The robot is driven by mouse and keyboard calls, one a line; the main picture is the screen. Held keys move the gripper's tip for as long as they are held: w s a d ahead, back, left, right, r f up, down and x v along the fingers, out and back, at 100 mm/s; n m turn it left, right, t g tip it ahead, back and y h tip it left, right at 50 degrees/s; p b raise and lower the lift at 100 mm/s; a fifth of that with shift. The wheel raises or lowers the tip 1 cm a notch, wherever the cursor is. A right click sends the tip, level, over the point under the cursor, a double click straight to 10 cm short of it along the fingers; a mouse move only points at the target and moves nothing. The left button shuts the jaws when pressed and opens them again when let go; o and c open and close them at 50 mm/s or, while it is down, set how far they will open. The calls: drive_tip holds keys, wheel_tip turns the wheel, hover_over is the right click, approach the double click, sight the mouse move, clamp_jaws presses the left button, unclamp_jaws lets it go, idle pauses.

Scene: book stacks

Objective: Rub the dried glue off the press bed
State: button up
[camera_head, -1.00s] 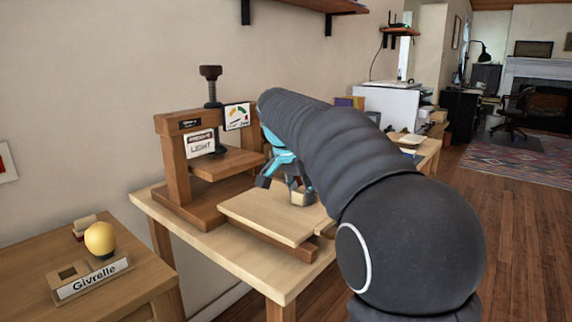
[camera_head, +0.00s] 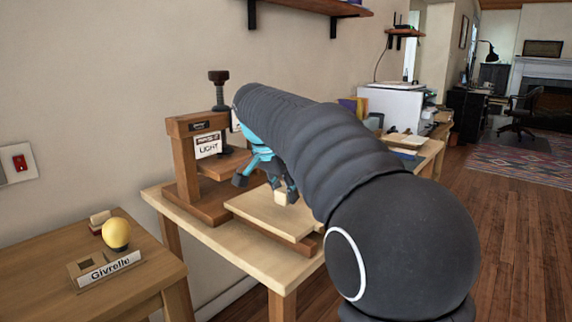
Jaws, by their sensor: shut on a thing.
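The wooden book press (camera_head: 184,165) stands on a light wood table, with a dark screw on top and a sign reading "LIGHT". A pale flat board (camera_head: 262,219), which looks like the press bed, lies in front of it on a darker wooden base. My gripper (camera_head: 281,188), with teal parts and dark fingers, is over the board. It is shut on a small cream block (camera_head: 281,197) low over the board's rear part. I cannot tell if the block touches the board. I see no clear glue marks; my arm hides the board's right side.
A wall shelf (camera_head: 310,6) hangs above. Books and a white box (camera_head: 394,105) stand behind.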

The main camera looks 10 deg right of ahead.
drive_tip(key=shift+r, duration=2.75)
